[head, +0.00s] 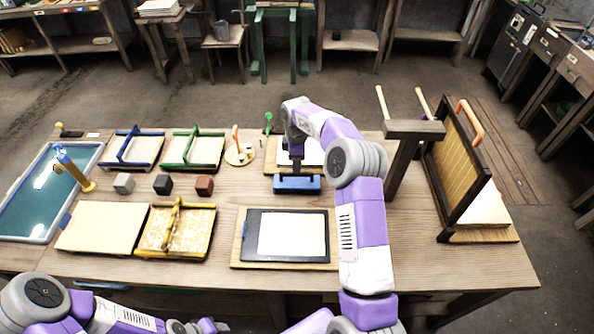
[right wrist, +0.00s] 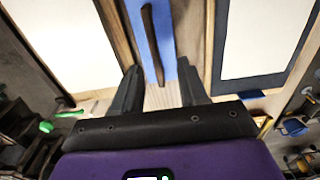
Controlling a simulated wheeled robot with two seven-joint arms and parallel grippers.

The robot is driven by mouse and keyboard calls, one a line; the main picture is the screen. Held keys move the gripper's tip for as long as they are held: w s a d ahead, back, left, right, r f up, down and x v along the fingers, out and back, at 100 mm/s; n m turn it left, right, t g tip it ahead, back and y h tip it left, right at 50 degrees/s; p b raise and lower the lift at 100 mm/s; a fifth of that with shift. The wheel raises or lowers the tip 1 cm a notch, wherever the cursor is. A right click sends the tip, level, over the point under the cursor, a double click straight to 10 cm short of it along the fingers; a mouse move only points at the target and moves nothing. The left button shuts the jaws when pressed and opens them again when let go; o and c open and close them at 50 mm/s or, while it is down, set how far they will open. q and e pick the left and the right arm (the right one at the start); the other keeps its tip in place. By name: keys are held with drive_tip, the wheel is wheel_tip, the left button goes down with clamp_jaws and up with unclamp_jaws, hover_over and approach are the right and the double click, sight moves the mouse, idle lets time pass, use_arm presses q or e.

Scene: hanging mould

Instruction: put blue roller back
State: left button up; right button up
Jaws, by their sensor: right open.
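A blue block-like piece with a dark bar handle (head: 297,185), which looks like the blue roller, lies on the table between two boards. In the right wrist view the blue piece (right wrist: 184,30) has its dark handle running lengthwise. My right gripper (head: 296,168) is just above it, pointing down. Its fingers (right wrist: 158,78) are open, one on each side of the handle's near end, with gaps to it. The underside of the blue piece is hidden. My left gripper (head: 205,326) is at the bottom edge, partly cut off.
A dark-framed board with a white sheet (head: 292,234) lies in front, another white sheet behind. A wooden stand with a hanging mould (head: 460,165) is at the right. Blue and green frames, small cubes and a water tub (head: 45,195) fill the left. Bare table shows right of my arm.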

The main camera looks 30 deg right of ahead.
drive_tip(key=shift+r, duration=2.1)
